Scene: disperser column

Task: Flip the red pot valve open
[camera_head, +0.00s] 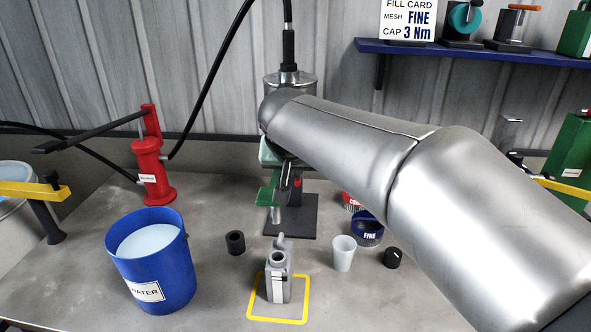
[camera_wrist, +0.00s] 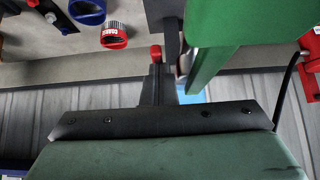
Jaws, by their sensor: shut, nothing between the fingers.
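The red valve handle (camera_wrist: 155,52) is a small red knob in the wrist view. It sits just beyond the tips of my gripper (camera_wrist: 157,70), whose dark fingers are together. I cannot tell whether they touch the knob. A small red part also shows in the head view (camera_head: 297,183), low by the disperser column, beside a green bracket (camera_head: 267,192). The bracket also shows close on the right in the wrist view (camera_wrist: 230,28). My arm hides most of the column and the gripper in the head view, so the valve's full shape is not visible.
A blue water bucket (camera_head: 155,265) and a red hand pump (camera_head: 152,165) stand left. A grey can (camera_head: 278,283) stands inside a yellow outline in front. A white cup (camera_head: 344,253), a blue FINE ring (camera_head: 367,232) and a black cap (camera_head: 393,258) are right. A shelf (camera_head: 470,52) is behind.

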